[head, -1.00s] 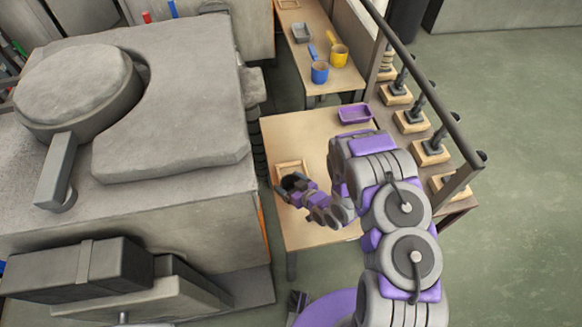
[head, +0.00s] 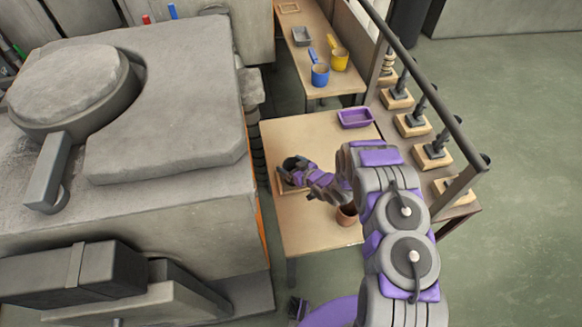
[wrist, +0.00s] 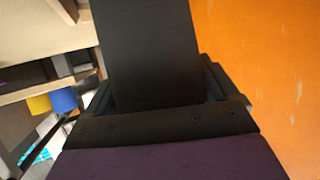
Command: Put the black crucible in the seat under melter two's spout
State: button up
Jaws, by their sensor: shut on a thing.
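The black crucible (head: 292,162) is small and dark in the head view, at the left of the near wooden table. My gripper (head: 295,168) is shut on it, and it also fills the middle of the wrist view (wrist: 150,55) as a plain black shape. A square wooden frame (head: 283,188), which looks like a seat, lies just below and partly behind the gripper. I cannot tell whether the crucible touches it. The large grey melter (head: 170,190) stands to the left. Its spout is not clearly visible, and I see no number on it.
A terracotta cup (head: 346,217) stands on the near table (head: 300,235), beside my arm. A purple tray (head: 355,118) lies at its far right corner. A rail (head: 430,90) with several stands runs along the right.

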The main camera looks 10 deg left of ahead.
jog(key=shift+f, duration=0.4)
jog(key=shift+a+r, duration=0.1)
jog(key=o, duration=1)
jog(key=shift+o, duration=0.2)
jog(key=p+v, duration=0.1)
jog(key=v, duration=1.1)
